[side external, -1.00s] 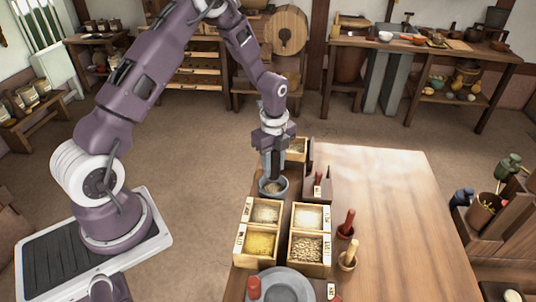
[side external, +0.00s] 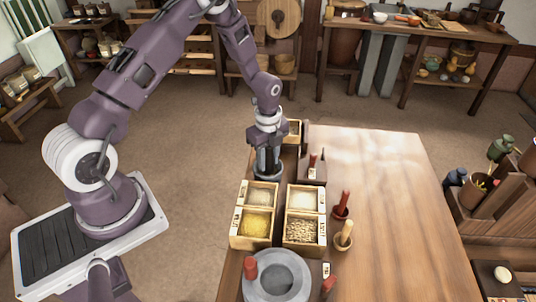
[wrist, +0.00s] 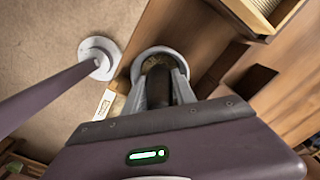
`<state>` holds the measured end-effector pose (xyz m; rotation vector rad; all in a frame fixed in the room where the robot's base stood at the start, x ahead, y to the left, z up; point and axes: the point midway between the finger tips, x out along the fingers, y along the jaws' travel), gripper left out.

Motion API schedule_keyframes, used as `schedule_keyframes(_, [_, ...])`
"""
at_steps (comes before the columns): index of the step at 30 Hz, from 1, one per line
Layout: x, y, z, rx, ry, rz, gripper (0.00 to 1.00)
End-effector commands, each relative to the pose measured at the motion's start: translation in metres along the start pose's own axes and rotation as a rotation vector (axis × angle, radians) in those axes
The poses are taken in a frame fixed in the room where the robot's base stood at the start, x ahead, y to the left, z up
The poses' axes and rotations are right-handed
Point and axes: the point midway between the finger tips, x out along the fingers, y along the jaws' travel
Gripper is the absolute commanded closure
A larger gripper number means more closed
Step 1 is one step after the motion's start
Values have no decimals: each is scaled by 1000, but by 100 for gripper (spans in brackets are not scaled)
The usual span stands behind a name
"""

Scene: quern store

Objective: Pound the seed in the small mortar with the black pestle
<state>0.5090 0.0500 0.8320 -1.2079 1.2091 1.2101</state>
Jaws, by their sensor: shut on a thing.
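The small mortar (side external: 268,174) is a grey round bowl on the table's left strip, beyond the seed boxes. In the wrist view its pale rim (wrist: 157,50) circles the fingertips, with brownish matter inside. My gripper (side external: 267,161) points straight down at the mortar. In the wrist view its two grey fingers (wrist: 158,75) are shut on the black pestle (wrist: 158,90). The pestle is upright, with its lower end inside the mortar. Whether its tip touches the seed is hidden.
Labelled wooden boxes of seed and grain (side external: 256,224) stand just in front of the mortar. A large grey stone quern (side external: 277,278) with a red handle is nearer. Red and pale pestles (side external: 345,207) stand to the right. The table's right side (side external: 390,200) is clear.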

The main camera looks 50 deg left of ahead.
Motion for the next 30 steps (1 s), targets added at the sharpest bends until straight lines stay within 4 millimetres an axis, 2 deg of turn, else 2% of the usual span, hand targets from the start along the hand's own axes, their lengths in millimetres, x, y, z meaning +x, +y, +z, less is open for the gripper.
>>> schedule_keyframes(3, [17,0,0,0,1,1,100])
schedule_keyframes(7, [25,0,0,0,0,1,100])
schedule_keyframes(26, [30,0,0,0,0,-1,100])
schedule_keyframes(30, [14,-1,0,0,0,-4,100])
